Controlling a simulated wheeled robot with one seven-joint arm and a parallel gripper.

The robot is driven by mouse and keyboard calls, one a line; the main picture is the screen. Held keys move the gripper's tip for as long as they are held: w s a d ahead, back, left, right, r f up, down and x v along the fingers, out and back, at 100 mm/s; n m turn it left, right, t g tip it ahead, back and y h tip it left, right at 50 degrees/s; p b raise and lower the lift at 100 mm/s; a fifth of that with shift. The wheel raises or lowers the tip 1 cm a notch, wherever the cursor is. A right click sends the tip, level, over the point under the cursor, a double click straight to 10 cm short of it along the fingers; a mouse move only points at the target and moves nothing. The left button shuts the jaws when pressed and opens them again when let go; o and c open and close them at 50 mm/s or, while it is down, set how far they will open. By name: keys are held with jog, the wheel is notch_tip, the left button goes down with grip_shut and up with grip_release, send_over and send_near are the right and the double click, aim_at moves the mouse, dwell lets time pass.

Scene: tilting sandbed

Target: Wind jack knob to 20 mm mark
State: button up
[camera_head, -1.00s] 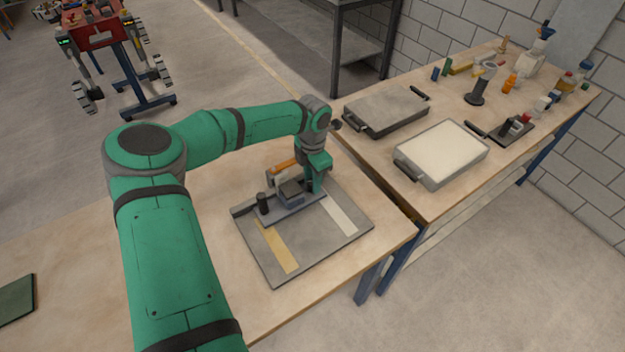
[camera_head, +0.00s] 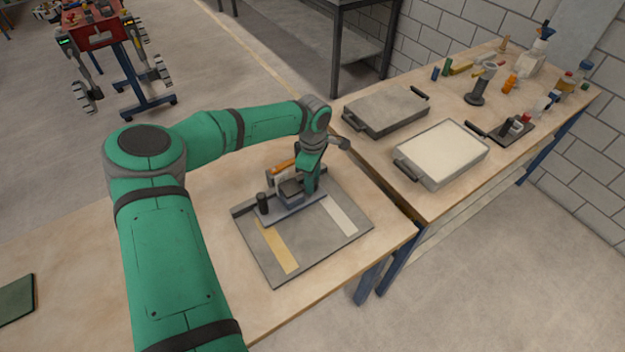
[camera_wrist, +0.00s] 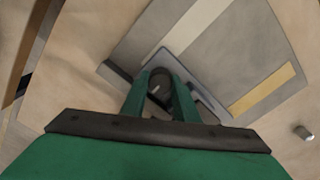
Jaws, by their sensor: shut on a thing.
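My gripper (camera_head: 309,190) points down at the right end of a blue-grey jack assembly (camera_head: 290,208) on a grey board (camera_head: 345,236). In the wrist view my gripper (camera_wrist: 160,90) is shut on the dark round jack knob (camera_wrist: 160,77), which lies between its two green fingers. In the head view the fingers hide the knob. A small grey block (camera_head: 291,189) is left of my gripper, and a black post (camera_head: 263,203) stands at the assembly's left end. No scale or 20 mm mark is legible.
The board carries a yellow strip (camera_head: 276,247) and a white strip (camera_head: 341,215). An orange-topped piece (camera_head: 283,168) stands behind the assembly. Two trays, one grey (camera_head: 385,113) and one white-filled (camera_head: 442,152), lie on the right-hand table.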

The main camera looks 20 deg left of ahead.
jog(key=shift+m, duration=2)
jog(key=o, duration=1.1)
jog(key=shift+c, duration=0.2)
